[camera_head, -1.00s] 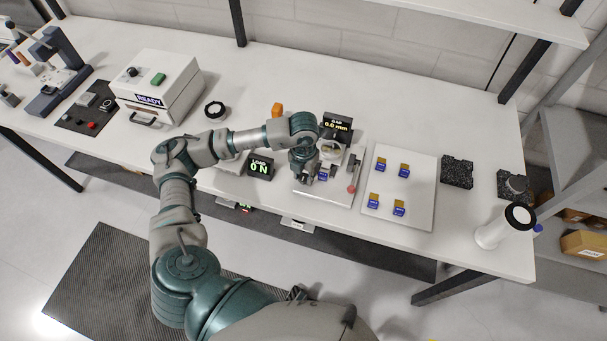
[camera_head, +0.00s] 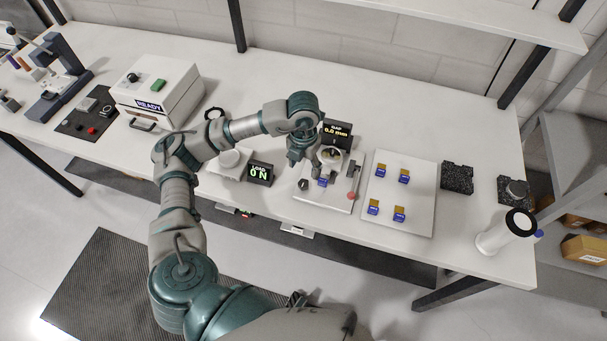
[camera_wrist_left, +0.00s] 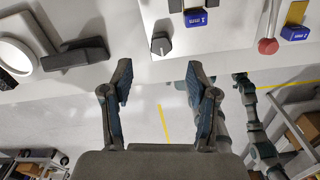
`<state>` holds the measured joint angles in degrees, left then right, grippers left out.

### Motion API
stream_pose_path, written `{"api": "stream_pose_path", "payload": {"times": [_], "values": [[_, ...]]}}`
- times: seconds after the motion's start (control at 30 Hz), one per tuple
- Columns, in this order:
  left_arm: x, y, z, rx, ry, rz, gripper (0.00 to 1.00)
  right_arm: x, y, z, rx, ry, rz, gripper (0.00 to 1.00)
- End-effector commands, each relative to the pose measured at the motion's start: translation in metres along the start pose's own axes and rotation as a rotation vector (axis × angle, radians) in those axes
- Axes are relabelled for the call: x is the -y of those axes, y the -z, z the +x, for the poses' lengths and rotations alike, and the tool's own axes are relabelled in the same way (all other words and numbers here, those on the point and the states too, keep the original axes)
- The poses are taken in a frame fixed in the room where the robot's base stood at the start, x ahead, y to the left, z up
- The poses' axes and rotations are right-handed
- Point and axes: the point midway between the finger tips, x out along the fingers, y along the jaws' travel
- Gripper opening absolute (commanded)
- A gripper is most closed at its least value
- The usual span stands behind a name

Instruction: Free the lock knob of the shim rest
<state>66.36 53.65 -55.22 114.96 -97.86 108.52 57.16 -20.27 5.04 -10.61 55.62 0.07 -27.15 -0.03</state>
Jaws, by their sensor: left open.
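The shim rest stands on a pale base plate (camera_head: 325,199) at the bench's middle front. Its black lock knob (camera_head: 303,184) is at the plate's left side. The knob (camera_wrist_left: 161,44) also shows in the left wrist view, with a white mark. A blue shim (camera_head: 322,182) sits right of the knob and reads 1 mm in the left wrist view (camera_wrist_left: 192,18). My left gripper (camera_head: 298,160) hangs above and behind the knob in the head view. In the left wrist view its open, empty fingers (camera_wrist_left: 160,76) stand apart, with the knob beyond the gap between them. My right gripper does not show.
A lever with a red ball (camera_head: 351,195) stands right of the shim. The gap display (camera_head: 337,130) reads 0.0 mm; the load display (camera_head: 260,173) reads 0 N. A white tray (camera_head: 385,232) with several blue-and-gold shims lies to the right. The bench's front edge is close.

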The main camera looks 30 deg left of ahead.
Motion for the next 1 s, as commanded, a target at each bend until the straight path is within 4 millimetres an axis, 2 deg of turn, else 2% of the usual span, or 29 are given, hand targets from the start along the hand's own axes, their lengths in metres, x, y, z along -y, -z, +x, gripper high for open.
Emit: {"api": "stream_pose_path", "payload": {"times": [0.1,0.3,1.0], "values": [[0.0,-0.001,-0.022,0.002,0.001,0.0,0.59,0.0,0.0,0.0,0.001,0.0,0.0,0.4],[-0.001,-0.001,-0.04,0.0,0.001,-0.001,0.59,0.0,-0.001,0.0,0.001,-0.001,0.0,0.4],[-0.001,-0.001,-0.041,0.0,0.0,-0.001,0.59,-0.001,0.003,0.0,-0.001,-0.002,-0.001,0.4]]}}
